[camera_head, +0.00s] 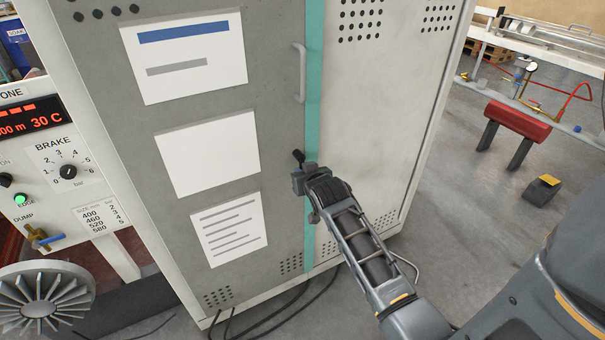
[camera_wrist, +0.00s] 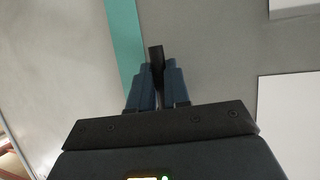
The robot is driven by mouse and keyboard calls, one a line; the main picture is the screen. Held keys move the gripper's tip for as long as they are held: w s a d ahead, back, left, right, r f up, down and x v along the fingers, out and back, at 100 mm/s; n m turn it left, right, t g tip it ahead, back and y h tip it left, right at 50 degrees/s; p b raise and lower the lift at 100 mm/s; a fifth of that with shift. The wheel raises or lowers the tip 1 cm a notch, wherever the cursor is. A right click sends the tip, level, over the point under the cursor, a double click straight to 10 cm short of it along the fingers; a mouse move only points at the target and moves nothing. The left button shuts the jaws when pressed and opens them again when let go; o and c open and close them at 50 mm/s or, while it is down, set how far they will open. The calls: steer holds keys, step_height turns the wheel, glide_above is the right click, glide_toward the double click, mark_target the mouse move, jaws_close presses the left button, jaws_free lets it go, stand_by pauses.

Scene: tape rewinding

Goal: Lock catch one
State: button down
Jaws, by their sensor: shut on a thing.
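A grey cabinet door (camera_head: 275,120) carries a dark catch handle (camera_head: 298,156) near its right edge, beside a teal strip (camera_head: 312,110). My gripper (camera_head: 306,180) is at the door edge, just at the catch. In the wrist view my gripper (camera_wrist: 157,85) has its two blue fingers shut on the dark catch handle (camera_wrist: 156,55), whose end sticks up between them. The teal strip (camera_wrist: 126,45) runs just left of the fingers there. The lower part of the catch is hidden by my gripper, so I cannot tell whether it is locked.
A vertical pull handle (camera_head: 299,72) is above the catch. White sheets (camera_head: 205,152) are on the door. A control panel (camera_head: 60,165) with a brake knob stands at the left. Cables (camera_head: 285,312) lie on the floor below. A red bench (camera_head: 517,120) stands at the right.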

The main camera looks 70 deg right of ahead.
stand_by(0.4)
steer(key=c, duration=1.1)
jaws_free()
steer(key=v, duration=0.7)
steer(key=shift+s+a+b, duration=0.25)
steer(key=shift+a+b, duration=0.05)
